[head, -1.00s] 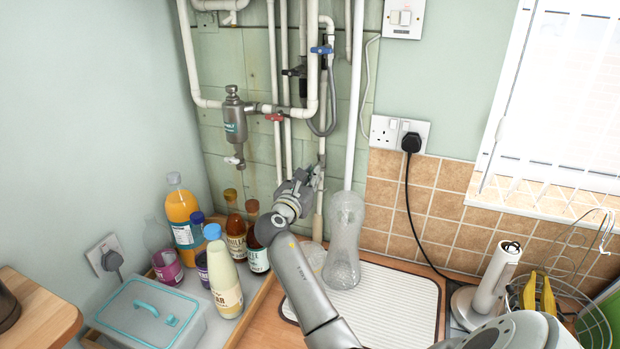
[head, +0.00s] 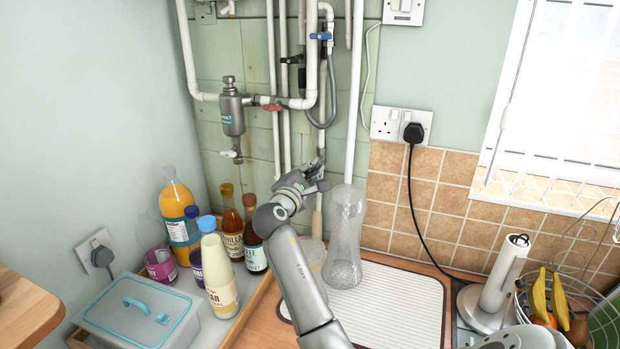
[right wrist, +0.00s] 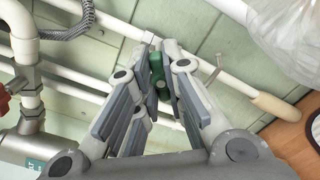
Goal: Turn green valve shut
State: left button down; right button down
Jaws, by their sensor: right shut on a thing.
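The green valve's handle (right wrist: 157,68) shows between my fingers in the right wrist view, on a white pipe. My right gripper (right wrist: 162,62) is shut on this green handle, with a finger on each side. In the head view my right gripper (head: 318,175) reaches the pipework low on the wall, and its fingers hide the green handle there. The handle's exact angle to the pipe is hard to tell. My left gripper is not in view.
A red-handled valve (head: 272,107) and a blue-handled valve (head: 320,36) sit higher up. Bottles, including a cream one (head: 218,275), stand in a tray at left. A ribbed white mat (head: 395,305) lies at right.

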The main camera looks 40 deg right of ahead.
jog(key=shift+f+m+b, duration=0.15)
jog(key=shift+m+b, duration=1.25)
jog(key=shift+m, duration=0.45)
jog(key=shift+f+m+b, duration=0.15)
jog(key=shift+m+b, duration=1.25)
jog(key=shift+m, duration=0.45)
jog(key=c, duration=1.5)
grip_release()
jog(key=shift+s+r, duration=0.15)
jog(key=shift+a, duration=0.15)
jog(key=v, duration=1.2)
